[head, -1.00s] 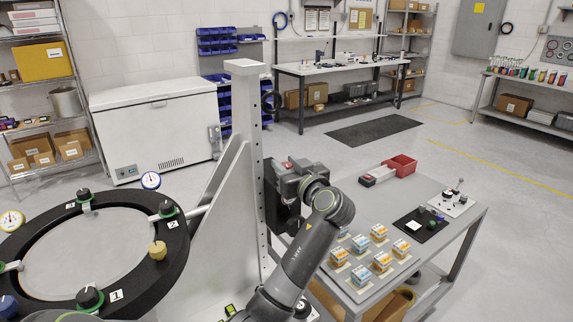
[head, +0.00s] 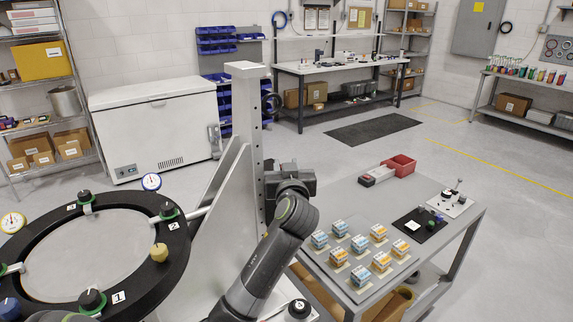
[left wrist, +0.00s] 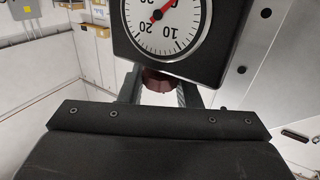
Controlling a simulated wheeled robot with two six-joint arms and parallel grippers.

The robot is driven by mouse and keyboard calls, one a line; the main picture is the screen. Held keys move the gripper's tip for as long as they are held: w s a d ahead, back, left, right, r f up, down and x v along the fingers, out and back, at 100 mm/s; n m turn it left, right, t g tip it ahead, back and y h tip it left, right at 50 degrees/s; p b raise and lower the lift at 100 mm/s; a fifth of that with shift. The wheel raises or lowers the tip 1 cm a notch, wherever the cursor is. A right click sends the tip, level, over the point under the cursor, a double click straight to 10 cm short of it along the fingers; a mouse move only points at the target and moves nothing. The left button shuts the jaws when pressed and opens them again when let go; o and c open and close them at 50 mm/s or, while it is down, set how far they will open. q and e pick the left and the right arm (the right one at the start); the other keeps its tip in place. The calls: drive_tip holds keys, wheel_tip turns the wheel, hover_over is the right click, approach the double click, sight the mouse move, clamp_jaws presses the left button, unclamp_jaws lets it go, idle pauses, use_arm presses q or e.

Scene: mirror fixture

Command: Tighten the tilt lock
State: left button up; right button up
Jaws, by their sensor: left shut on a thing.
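My left gripper (head: 288,180) is at the tall light-grey post (head: 246,140) in the head view, its fingers hidden behind its own body. In the left wrist view its two fingers (left wrist: 160,92) are closed on a dark red knob (left wrist: 158,80), which I take for the tilt lock. A square black gauge with a white dial (left wrist: 165,35) and a red pointer sits just above the knob and hides part of it. The black mirror ring (head: 178,245) stands left of the post, with numbered tags and several knobs. My right gripper does not show.
A white chest freezer (head: 155,125) stands behind. Open floor lies beyond the cart.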

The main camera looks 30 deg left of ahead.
use_arm(q)
drive_tip(key=shift+r+m+t+h+p, duration=0.1)
drive_tip(key=shift+m+t+h+p, duration=0.35)
drive_tip(key=shift+m+t+h, duration=0.6)
drive_tip(key=shift+h, duration=0.25)
drive_tip(key=o, duration=0.7)
drive_tip(key=shift+c, duration=0.2)
drive_tip(key=o, duration=0.3)
drive_tip(key=shift+w+a+f, duration=0.15)
drive_tip(key=shift+w+f, duration=0.05)
drive_tip(key=shift+w, duration=0.05)
drive_tip(key=shift+s, duration=0.15)
